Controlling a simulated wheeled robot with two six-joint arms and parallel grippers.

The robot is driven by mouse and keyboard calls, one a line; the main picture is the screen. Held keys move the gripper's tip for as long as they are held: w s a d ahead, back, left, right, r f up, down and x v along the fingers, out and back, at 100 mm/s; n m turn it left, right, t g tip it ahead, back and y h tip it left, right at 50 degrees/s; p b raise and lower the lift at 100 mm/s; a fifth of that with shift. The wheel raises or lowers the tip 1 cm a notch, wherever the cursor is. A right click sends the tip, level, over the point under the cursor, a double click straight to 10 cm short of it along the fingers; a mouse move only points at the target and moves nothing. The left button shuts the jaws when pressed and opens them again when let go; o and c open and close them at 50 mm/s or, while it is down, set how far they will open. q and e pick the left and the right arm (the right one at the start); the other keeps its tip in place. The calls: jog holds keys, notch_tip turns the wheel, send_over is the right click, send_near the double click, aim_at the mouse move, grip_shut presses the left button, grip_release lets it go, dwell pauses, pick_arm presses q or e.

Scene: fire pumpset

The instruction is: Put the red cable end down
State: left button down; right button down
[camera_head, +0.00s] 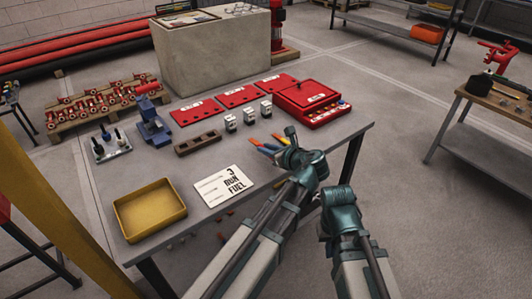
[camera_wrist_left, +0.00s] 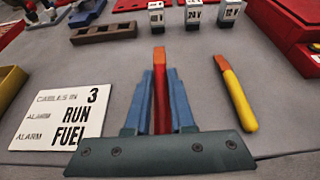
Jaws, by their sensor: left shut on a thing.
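My left gripper (camera_head: 266,148) is shut on the red cable end (camera_wrist_left: 161,97), which stands between its blue fingers with its orange tip (camera_wrist_left: 158,54) pointing away from me. The gripper is low over the grey table; I cannot tell whether the cable end touches the top. A yellow cable end (camera_wrist_left: 239,98) with a red tip lies on the table to the right of the gripper in the left wrist view, apart from it. My right arm's wrist (camera_head: 339,196) shows at the table's near right edge; its fingers are hidden.
A white card (camera_wrist_left: 62,118) lies left of the left gripper. A yellow tray (camera_head: 150,210) stands at the table's left. A brown slotted block (camera_head: 197,143), white modules (camera_head: 249,117) and a red box (camera_head: 313,100) stand beyond. Bare grey tabletop surrounds the gripper.

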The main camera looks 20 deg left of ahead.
aim_at(267, 159)
pick_arm(q)
jog(key=shift+w+f, duration=0.1)
jog(key=shift+w, duration=0.85)
jog(key=f+b, duration=0.3)
jog(key=shift+a, duration=0.2)
jog(key=shift+d+f+b, duration=0.1)
jog(key=shift+f+b, duration=0.2)
jog(key=shift+b, duration=0.1)
jog(key=shift+f, duration=0.1)
jog(key=c, duration=0.8)
grip_release()
